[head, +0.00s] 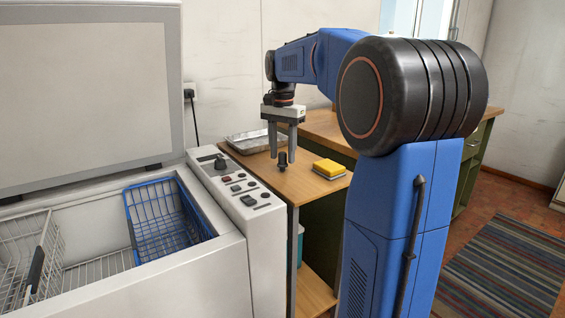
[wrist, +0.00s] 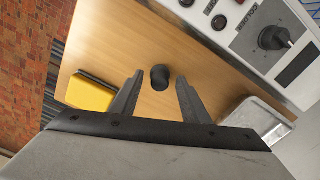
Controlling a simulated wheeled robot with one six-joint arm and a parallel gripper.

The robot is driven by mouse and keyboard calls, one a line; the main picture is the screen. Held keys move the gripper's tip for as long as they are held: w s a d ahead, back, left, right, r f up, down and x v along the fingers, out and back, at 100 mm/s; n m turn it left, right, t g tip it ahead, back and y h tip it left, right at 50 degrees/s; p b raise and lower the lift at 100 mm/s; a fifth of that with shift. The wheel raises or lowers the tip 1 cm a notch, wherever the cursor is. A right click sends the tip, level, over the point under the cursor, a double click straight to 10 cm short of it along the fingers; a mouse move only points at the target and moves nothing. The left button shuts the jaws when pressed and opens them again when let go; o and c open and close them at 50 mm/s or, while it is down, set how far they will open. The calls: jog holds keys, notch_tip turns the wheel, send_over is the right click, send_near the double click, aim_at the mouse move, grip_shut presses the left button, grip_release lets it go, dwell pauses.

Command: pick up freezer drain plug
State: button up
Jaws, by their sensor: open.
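The freezer drain plug (head: 283,160) is a small dark, upright piece on the wooden tabletop (head: 290,188), beside the freezer's control panel. My gripper (head: 282,155) points down above the plug with its fingers apart. In the wrist view the plug (wrist: 160,77) shows as a dark round shape between and just beyond the two open fingertips (wrist: 160,82). Nothing is held. In these views I cannot tell exactly how far the fingertips are above the plug.
A yellow sponge (head: 329,168) lies right of the plug. A metal tray (head: 246,141) lies behind it. The freezer's control panel (head: 236,190) borders the tabletop on the left. The open freezer holds a blue wire basket (head: 168,219) and a white one (head: 25,262).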

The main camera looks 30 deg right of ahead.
jog(key=shift+f, duration=0.55)
grip_shut()
